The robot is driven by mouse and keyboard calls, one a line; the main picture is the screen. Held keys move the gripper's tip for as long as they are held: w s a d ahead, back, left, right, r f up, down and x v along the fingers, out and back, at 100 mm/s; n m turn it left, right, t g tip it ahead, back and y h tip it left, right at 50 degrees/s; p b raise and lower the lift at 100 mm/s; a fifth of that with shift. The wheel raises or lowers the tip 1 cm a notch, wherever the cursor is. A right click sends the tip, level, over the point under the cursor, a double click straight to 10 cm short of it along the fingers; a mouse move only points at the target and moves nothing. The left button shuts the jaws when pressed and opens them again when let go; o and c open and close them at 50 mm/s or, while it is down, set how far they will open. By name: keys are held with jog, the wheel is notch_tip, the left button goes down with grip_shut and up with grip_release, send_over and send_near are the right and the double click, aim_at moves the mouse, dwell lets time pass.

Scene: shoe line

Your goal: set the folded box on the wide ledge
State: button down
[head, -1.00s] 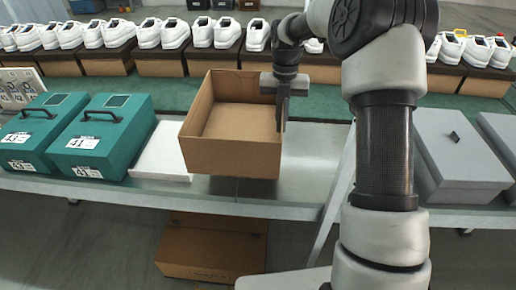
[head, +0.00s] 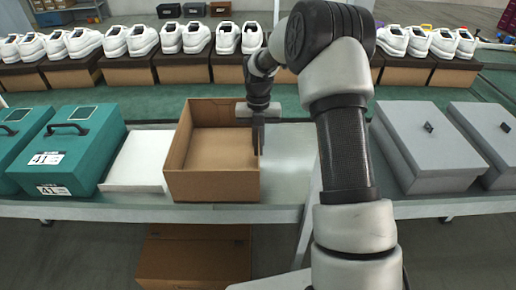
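The folded box (head: 212,184) is an open-topped brown cardboard box, empty inside, in the middle of the head view. It looks level and overlaps the grey metal ledge (head: 288,188), its lower front edge close to the ledge's front edge. I cannot tell whether its base touches the ledge. My gripper (head: 258,138) points down at the box's right wall, with the fingers appearing closed over that wall. The far finger is mostly hidden.
A white slab (head: 137,160) lies just left of the box, with teal boxes (head: 70,150) beyond it. Grey lidded boxes (head: 424,148) stand at right. White shoes line the back on dark-topped boxes. Another cardboard box (head: 195,262) is below the ledge. Bare ledge shows right of the folded box.

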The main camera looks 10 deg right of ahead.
jog(key=shift+f, duration=0.15)
jog(key=c, duration=2)
grip_release()
